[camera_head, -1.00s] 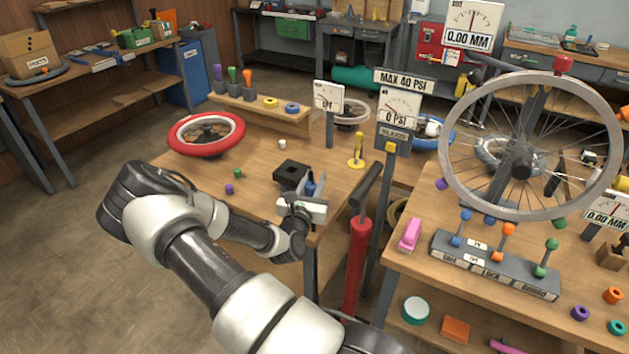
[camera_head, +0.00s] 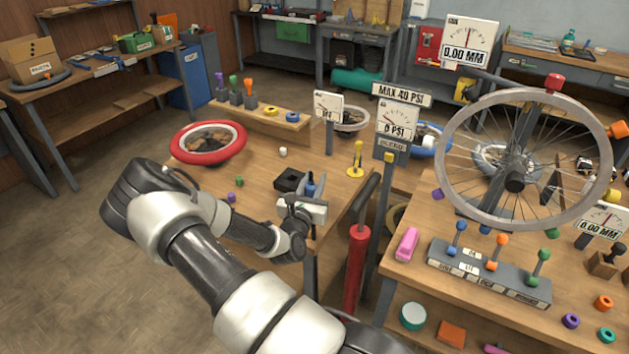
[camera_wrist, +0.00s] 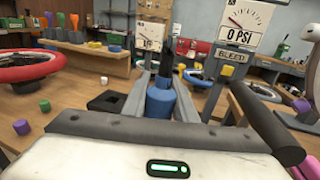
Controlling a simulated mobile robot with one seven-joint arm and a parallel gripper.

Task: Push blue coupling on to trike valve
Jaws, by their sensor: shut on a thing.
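My gripper (camera_head: 311,186) is over the front right part of the middle wooden table, beside a black block. In the wrist view, my gripper (camera_wrist: 162,82) is shut on the blue coupling (camera_wrist: 159,100), which sits between its two grey fingers. A dark stem shows at the coupling's far end. The coupling (camera_head: 310,191) is small in the head view. A red-tyred wheel (camera_head: 207,153) lies flat at the table's back left, apart from my gripper; it also shows in the wrist view (camera_wrist: 28,64). I cannot make out the trike valve in either view.
The black block (camera_head: 289,181) is left of my gripper. Purple (camera_head: 231,197) and green caps lie near the table's front edge. A yellow stand (camera_head: 357,160), the 0 PSI gauge post (camera_head: 396,125) and a red pump (camera_head: 355,260) stand to the right.

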